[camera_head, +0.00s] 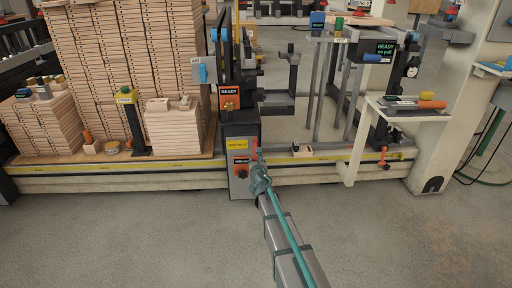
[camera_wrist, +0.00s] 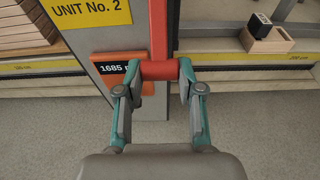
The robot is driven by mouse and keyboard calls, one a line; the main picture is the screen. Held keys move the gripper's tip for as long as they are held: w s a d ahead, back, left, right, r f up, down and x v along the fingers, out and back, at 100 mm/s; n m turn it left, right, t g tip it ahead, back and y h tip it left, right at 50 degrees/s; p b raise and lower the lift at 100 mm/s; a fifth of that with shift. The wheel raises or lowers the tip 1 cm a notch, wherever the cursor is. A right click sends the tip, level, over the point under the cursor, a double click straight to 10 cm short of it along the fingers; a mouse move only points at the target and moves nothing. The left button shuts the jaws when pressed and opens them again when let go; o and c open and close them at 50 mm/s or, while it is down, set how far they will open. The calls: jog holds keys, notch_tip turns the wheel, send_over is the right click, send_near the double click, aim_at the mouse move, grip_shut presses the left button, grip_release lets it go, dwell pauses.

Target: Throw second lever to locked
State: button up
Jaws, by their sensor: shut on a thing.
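The lever is a red upright bar with a short red cross grip (camera_wrist: 158,69), seen in the wrist view on the front of the grey unit. The unit (camera_head: 240,190) has a yellow label reading UNIT No. 2 (camera_wrist: 92,12) and an orange panel with a black display (camera_wrist: 122,70). My gripper (camera_wrist: 158,72) is shut on the red grip, one teal finger at each end of it. In the head view my gripper (camera_head: 259,168) is at the right front edge of the unit and hides most of the lever there. No lock marking is legible.
A yellow measuring strip (camera_head: 330,158) runs along the bench rail on both sides of the unit. A small dark-and-wood block (camera_wrist: 266,37) sits on the rail at the right. Stacked boards (camera_head: 120,65) stand at the left, a white shelf (camera_head: 400,113) at the right. The floor in front is clear.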

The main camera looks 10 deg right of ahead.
jog(key=shift+w+d+f, duration=0.1)
jog(key=shift+w+f, duration=0.5)
jog(key=shift+w, duration=0.35)
jog(key=o, duration=1)
jog(key=shift+v, duration=1.95)
jog(key=v, duration=0.4)
jog(key=shift+p, duration=0.35)
